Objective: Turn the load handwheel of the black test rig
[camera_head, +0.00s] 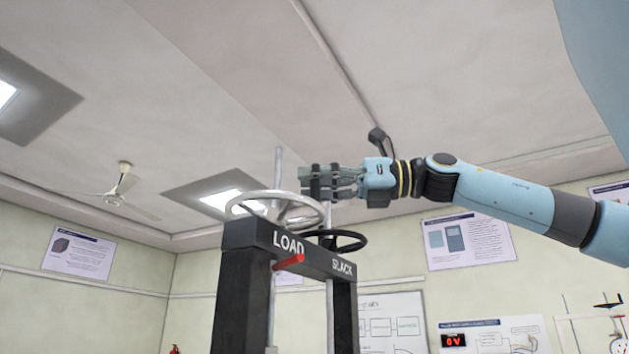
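The silver load handwheel (268,193) lies nearly flat on top of the black test rig (240,290), above the white word LOAD. My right gripper (305,182) comes in from the right, with its dark fingers pointing left. It is just above the right part of the silver rim and overlaps it in the picture. I cannot tell whether it touches the rim, or whether the fingers are open or closed. My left gripper is out of view.
A smaller black handwheel (347,240) sits to the right, above the word SLACK, below my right gripper. The space left of the rig looks clear.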

